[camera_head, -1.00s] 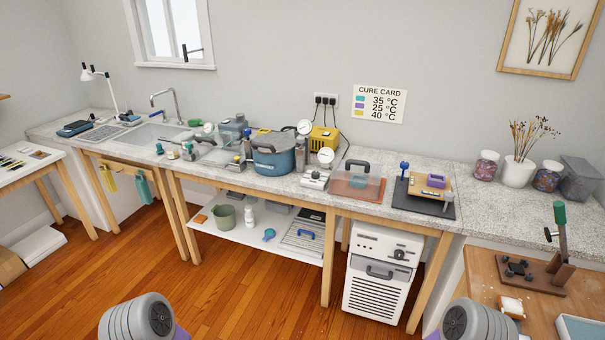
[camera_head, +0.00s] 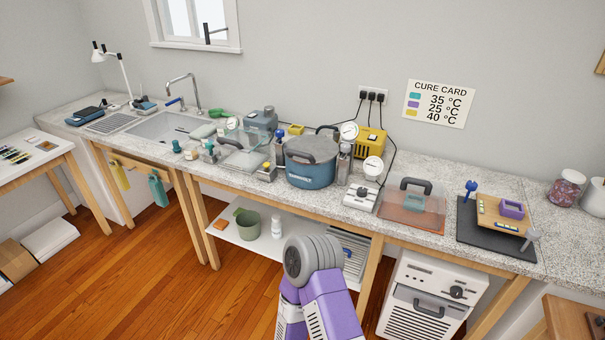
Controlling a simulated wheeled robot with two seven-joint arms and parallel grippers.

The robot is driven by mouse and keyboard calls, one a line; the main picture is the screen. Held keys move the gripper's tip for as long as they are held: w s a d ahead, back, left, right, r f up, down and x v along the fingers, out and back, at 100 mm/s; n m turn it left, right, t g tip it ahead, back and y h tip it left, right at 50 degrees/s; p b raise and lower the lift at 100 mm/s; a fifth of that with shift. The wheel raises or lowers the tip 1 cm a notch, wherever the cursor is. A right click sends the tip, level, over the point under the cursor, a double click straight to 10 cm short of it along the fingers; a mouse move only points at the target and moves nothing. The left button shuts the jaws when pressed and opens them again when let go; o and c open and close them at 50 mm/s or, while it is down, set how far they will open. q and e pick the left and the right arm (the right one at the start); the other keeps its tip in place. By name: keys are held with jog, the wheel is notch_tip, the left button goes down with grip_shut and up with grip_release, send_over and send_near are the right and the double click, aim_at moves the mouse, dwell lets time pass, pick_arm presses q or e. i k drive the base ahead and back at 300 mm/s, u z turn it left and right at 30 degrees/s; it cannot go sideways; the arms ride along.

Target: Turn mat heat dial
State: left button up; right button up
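A reddish-brown mat (camera_head: 398,222) lies on the worktop under a clear cover (camera_head: 424,205) with a dark handle. To its left is a small white unit (camera_head: 360,197) with a round white gauge face above it; dark spots on its front are too small to tell as a dial. A white cabinet (camera_head: 428,300) under the worktop has a dark round knob (camera_head: 456,292). I cannot tell which control is the mat heat dial. One of my arms, purple and grey, rises at the lower middle, in front of the bench. Neither gripper shows.
A blue pot (camera_head: 310,163), a yellow unit (camera_head: 369,143) and several small bottles crowd the worktop left of the mat. A dark mat (camera_head: 485,245) with a wooden board lies to the right. A cure card (camera_head: 438,103) hangs on the wall.

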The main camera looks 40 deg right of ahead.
aim_at(362, 192)
jog(key=z, duration=0.25)
jog(key=i, duration=1.15)
jog(key=z, duration=0.8)
